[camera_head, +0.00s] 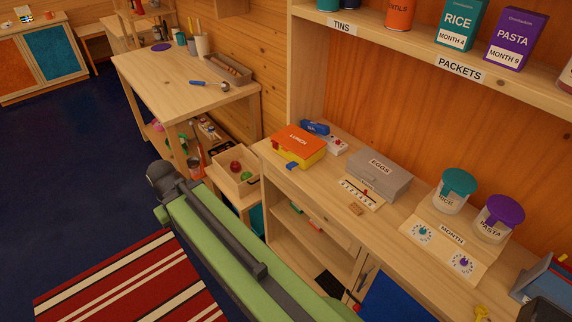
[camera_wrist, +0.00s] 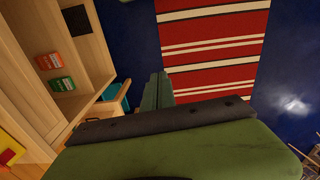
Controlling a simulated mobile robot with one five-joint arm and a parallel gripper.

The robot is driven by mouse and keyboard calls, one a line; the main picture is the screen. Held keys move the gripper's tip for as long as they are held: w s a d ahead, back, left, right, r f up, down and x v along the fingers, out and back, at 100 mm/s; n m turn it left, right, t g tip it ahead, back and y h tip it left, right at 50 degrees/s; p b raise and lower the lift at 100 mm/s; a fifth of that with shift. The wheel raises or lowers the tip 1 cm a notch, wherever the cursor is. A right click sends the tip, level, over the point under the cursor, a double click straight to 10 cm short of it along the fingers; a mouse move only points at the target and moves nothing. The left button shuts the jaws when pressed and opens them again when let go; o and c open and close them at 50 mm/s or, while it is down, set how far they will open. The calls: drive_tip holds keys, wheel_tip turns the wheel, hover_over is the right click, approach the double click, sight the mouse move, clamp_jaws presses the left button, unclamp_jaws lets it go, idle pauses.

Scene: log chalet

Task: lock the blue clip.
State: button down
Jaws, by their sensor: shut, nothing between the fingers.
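The lunch box (camera_head: 284,153), with an orange lid on a yellow base, sits at the far left end of the wooden counter. The blue clip (camera_head: 292,166) is on its front side and sticks outward from the base. The lid looks down; whether the clip touches the lid is too small to tell. In the wrist view, a yellow and red piece at the lower left edge may be part of this box, and no blue clip shows there. My gripper (camera_wrist: 157,90) is shut and empty, over the floor and apart from the box. I cannot make out its fingers in the head view.
A grey egg box (camera_head: 379,174) stands right of the lunch box, with a small numbered rack (camera_head: 361,194) before it. A blue object (camera_head: 315,127) lies behind the lunch box. A wooden crate (camera_head: 233,175) stands below the counter's left end. The striped rug (camera_head: 125,280) is clear.

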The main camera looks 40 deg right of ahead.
drive_tip(key=shift+r, duration=0.15)
drive_tip(key=d+f+m+t+y+b, duration=0.3)
drive_tip(key=d+m+b, duration=0.3)
drive_tip(key=d+m, duration=0.6)
drive_tip(key=d+f+m+t+y+b, duration=0.2)
drive_tip(key=d+f+m+t+b, duration=0.3)
drive_tip(key=d+m, duration=0.65)
drive_tip(key=s+d+r+m+t+h+b, duration=0.1)
drive_tip(key=s+d+m, duration=0.3)
drive_tip(key=d, duration=0.4)
drive_tip(key=s+d+r+m+t+h+b, duration=0.1)
drive_tip(key=s+d+r+m+t+b, duration=0.2)
drive_tip(key=d, duration=0.5)
drive_tip(key=s+d+r+m+t+h+b, duration=0.1)
drive_tip(key=s+d+m+t+b, duration=0.1)
drive_tip(key=s+d+m, duration=0.3)
drive_tip(key=shift+d+r+m+h+b, duration=0.2)
drive_tip(key=shift+d+m+b, duration=0.15)
drive_tip(key=shift+d, duration=0.45)
drive_tip(key=shift+d+r+m+h+b, duration=0.1)
drive_tip(key=shift+d+r+m+b, duration=0.25)
drive_tip(key=shift+d, duration=0.45)
drive_tip(key=shift+f, duration=0.15)
drive_tip(key=shift+w+f, duration=0.1)
